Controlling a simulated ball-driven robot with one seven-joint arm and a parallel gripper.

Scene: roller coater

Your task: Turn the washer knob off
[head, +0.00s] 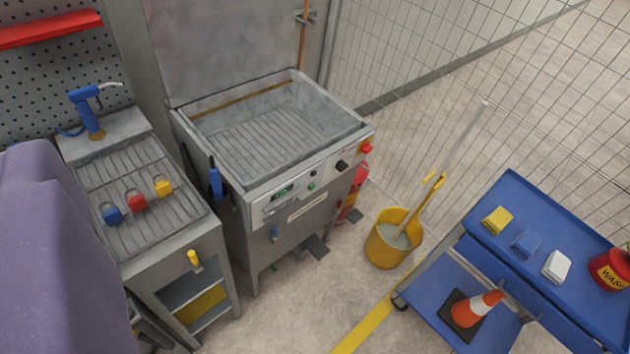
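The washer (330,200) is a grey metal cabinet with an open basin on top and its lid raised behind. Its slanted front panel carries a black knob (342,166) near the right end. A red button (367,149) sits at the panel's right corner. The knob's pointer is too small to read. My gripper is not in view, and nothing touches the knob.
A slatted drain bench (130,240) with colored clips stands left of the washer. A yellow mop bucket (393,242) and a red extinguisher (352,195) stand right. A blue cart (480,215) with a cone (478,306) is at lower right.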

